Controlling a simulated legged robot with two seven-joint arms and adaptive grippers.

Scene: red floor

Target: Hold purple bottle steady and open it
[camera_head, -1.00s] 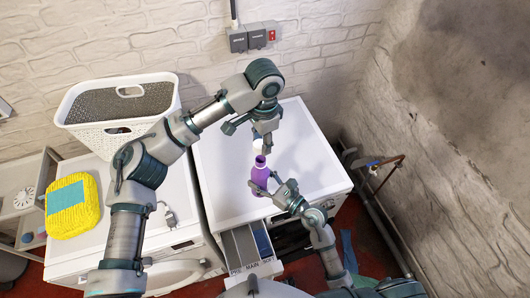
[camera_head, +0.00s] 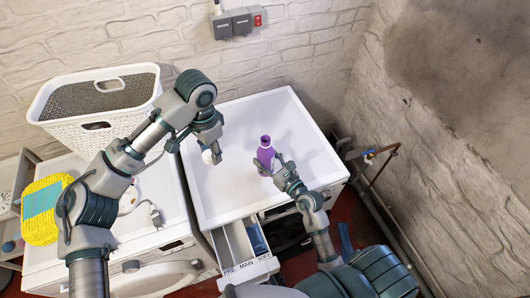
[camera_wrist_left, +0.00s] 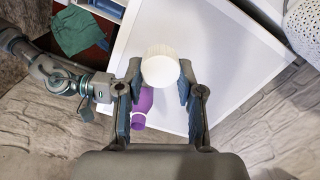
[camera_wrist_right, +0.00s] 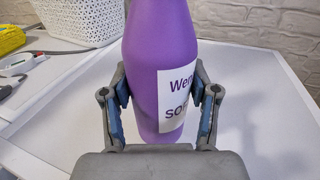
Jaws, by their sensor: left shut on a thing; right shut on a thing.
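The purple bottle (camera_head: 265,153) stands upright on the white washing machine top (camera_head: 240,120), its mouth uncapped. My right gripper (camera_head: 278,170) is shut around the bottle's body. In the right wrist view the bottle (camera_wrist_right: 160,60) fills the space between the fingers, and its white label faces right. My left gripper (camera_head: 210,152) is shut on the white cap (camera_head: 207,157), held to the left of the bottle and apart from it. In the left wrist view the ribbed cap (camera_wrist_left: 160,66) sits between the fingertips, with the bottle (camera_wrist_left: 142,108) beyond.
An open detergent drawer (camera_head: 240,248) juts out at the front of the machine. A white laundry basket (camera_head: 95,105) and a yellow sponge-like pack (camera_head: 40,210) rest on the left machine. Free room lies on the top behind the bottle.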

